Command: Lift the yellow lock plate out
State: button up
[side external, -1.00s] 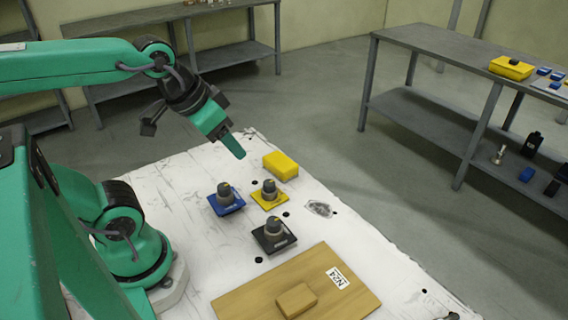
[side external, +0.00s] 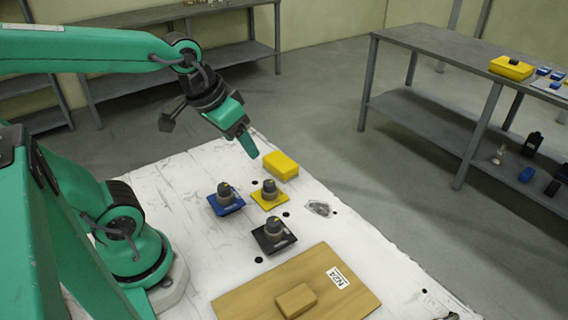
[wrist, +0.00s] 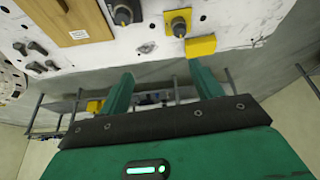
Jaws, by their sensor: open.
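The yellow lock plate (side external: 270,204) is a small square plate lying flat on the white table, with a grey, dark-topped knob standing on it. It sits right of the blue plate (side external: 236,207) and behind the black plate (side external: 284,245). In the wrist view the yellow lock plate (wrist: 172,16) is near the top, above the fingertips. My gripper (side external: 250,146) is in the air above the table's far edge, behind and left of the yellow block, apart from the plate. In the wrist view my gripper (wrist: 162,80) shows two green fingers wide apart with nothing between them.
A plain yellow block (side external: 281,166) lies just behind the yellow plate. A wooden board (side external: 340,300) labelled N24 with a small wooden block (side external: 297,300) lies at the front. A dark smudge (side external: 318,208) marks the table to the right. Benches stand beyond.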

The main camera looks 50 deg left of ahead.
jog(key=w+a+f+n+g, duration=0.2)
jog(key=w+a+f, duration=0.1)
jog(key=w+f, duration=0.3)
jog(key=n+g, duration=0.2)
send_over(269, 182)
jog(key=s, duration=0.1)
jog(key=f, duration=0.7)
jog(key=shift+d+f, duration=0.15)
jog(key=shift+d, duration=0.1)
jog(key=shift+w+a+f+n, duration=0.2)
jog(key=shift+f+n, duration=0.2)
jog(key=shift+f, duration=0.25)
jog(key=shift+f, duration=1.3)
jog(key=shift+w+f, duration=0.1)
jog(key=shift+w+f, duration=0.2)
jog(key=shift+f, duration=2.25)
jog(key=shift+c, duration=0.3)
